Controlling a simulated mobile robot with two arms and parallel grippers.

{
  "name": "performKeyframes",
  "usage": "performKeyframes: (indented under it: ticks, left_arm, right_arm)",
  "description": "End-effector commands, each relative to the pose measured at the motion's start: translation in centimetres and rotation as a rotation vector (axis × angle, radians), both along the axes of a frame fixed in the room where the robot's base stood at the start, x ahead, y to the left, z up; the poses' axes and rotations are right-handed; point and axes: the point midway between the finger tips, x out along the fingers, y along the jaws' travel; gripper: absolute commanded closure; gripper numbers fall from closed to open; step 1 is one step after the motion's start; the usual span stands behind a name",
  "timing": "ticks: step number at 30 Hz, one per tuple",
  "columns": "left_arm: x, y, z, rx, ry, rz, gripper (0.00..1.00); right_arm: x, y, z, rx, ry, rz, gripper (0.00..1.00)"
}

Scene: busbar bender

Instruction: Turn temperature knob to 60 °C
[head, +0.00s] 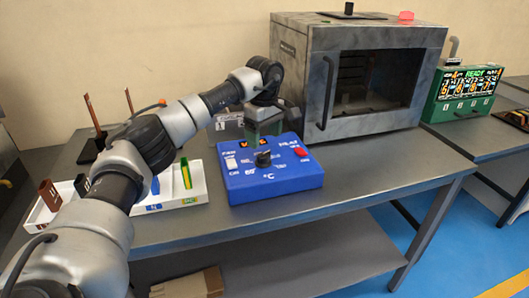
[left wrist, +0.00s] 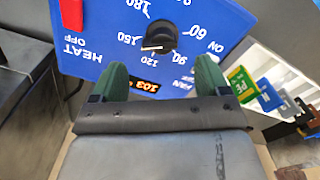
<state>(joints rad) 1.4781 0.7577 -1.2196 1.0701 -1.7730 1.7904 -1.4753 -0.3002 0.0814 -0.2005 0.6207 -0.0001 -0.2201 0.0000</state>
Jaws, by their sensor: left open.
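The temperature knob (head: 263,158) is a dark round knob on the sloped top of a blue control box (head: 290,180). In the left wrist view the knob (left wrist: 161,35) stands inside a ring of white numbers from 60 to 180. Its white mark appears to point between 120 and 150. An orange display (left wrist: 144,87) on the box seems to read 103. My left gripper (head: 266,132) is above the back of the box. Its green fingers (left wrist: 162,76) are open and empty, apart from the knob, with the knob ahead between them. My right gripper is not in view.
A large grey oven (head: 300,75) stands behind the box. A white tray (head: 190,198) with upright coloured pieces lies to its left. A green display unit (head: 462,95) stands far right.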

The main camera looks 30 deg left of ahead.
Motion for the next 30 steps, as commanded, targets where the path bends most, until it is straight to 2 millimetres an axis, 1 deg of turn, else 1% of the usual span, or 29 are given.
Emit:
performKeyframes:
  ticks: [1, 3, 6, 9, 14, 21, 23, 30]
  left_arm:
    - [-0.1, 0.0, -1.1, 0.0, 0.004, 0.001, 0.24]
    - [0.0, 0.0, -2.3, -0.001, 0.002, 0.001, 0.24]
    - [0.0, 0.0, -3.9, -0.001, 0.001, 0.0, 0.24]
    - [0.0, -0.1, -4.9, -0.001, 0.0, 0.0, 0.24]
    - [0.0, -0.1, -5.7, -0.001, -0.001, 0.0, 0.24]
    - [0.0, -0.1, -5.8, -0.001, -0.002, 0.0, 0.24]
    - [0.0, -0.1, -5.8, -0.001, -0.002, 0.0, 0.32]
    - [0.0, -0.1, -5.8, -0.001, -0.002, 0.0, 0.69]
  right_arm:
    - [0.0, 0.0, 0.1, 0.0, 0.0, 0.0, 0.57]
    - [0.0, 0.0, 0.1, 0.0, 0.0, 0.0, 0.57]
    - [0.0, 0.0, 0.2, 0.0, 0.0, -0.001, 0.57]
    - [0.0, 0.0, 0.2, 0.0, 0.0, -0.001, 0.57]
    - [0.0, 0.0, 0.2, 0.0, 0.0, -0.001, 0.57]
    - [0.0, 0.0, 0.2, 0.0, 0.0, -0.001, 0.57]
    - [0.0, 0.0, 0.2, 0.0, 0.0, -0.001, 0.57]
    - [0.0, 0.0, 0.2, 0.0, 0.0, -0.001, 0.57]
